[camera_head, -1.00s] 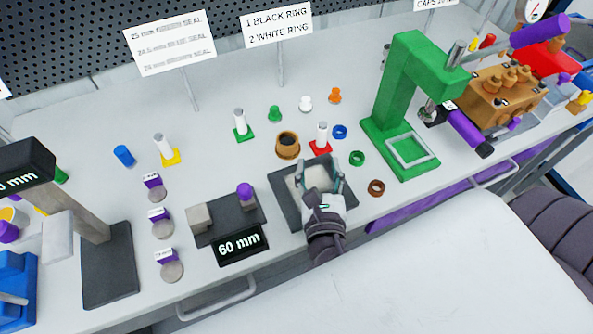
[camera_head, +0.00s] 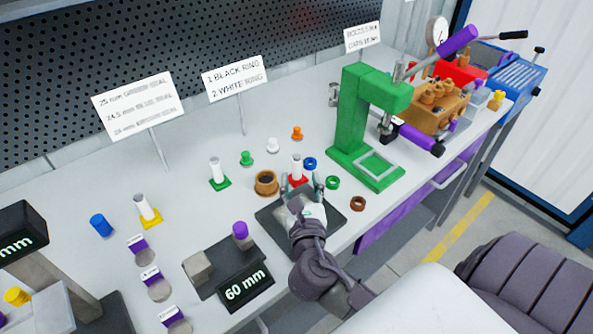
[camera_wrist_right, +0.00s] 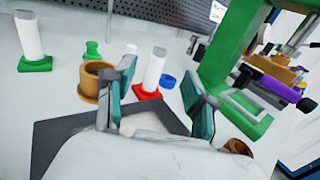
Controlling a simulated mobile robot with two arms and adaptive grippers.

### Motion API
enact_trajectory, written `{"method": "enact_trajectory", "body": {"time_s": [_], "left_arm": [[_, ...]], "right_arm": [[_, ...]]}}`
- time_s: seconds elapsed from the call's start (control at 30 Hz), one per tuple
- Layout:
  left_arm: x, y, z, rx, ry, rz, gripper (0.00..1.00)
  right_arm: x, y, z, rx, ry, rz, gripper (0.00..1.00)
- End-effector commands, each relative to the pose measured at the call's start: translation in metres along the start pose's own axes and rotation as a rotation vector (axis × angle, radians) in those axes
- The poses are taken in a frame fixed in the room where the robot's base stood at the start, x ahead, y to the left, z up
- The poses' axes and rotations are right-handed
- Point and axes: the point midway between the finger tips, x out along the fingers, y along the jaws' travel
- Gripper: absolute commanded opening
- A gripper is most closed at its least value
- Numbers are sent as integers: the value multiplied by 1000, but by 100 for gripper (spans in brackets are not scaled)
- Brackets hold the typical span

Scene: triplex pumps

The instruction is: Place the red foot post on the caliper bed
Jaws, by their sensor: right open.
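The red foot post is a white cylinder (camera_head: 296,168) upright on a square red foot, on the bench beyond my right gripper. It also shows in the right wrist view (camera_wrist_right: 155,70), framed between the two fingers. My right gripper (camera_head: 303,184) is open and empty, its fingertips pointing at the post; I cannot tell whether they reach around it. The caliper bed (camera_head: 221,260) is a dark plate left of the gripper, with a grey block, a purple-topped piece and a "60 mm" display. My left gripper is not in view.
A brown cup (camera_head: 265,183) stands just left of the post. Posts with green (camera_head: 220,184) and yellow (camera_head: 150,218) feet stand farther left. A green press (camera_head: 365,130) and several small rings stand to the right. A dark pad (camera_head: 340,212) lies under the gripper.

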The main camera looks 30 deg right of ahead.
Motion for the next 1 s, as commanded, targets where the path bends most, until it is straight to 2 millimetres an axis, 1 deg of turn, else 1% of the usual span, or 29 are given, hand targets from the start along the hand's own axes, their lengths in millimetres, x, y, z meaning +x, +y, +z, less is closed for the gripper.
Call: {"method": "enact_trajectory", "body": {"time_s": [0.17,0.3,0.4,0.5,0.7,0.73,0.77,1.0], "left_arm": [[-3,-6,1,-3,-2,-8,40],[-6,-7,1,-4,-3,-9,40],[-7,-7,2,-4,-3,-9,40],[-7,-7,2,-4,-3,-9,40],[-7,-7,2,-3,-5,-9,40],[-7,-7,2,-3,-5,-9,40],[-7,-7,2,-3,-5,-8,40],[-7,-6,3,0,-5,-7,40]], "right_arm": [[14,1,1,-1,-2,0,55],[36,2,0,-2,-2,-1,55],[49,2,-1,-2,0,0,55],[55,3,-1,-1,-1,1,55],[55,3,-2,-1,1,1,55],[55,3,-2,-1,1,1,53],[55,3,-2,-1,1,1,48],[55,3,-2,-1,1,1,8]]}}
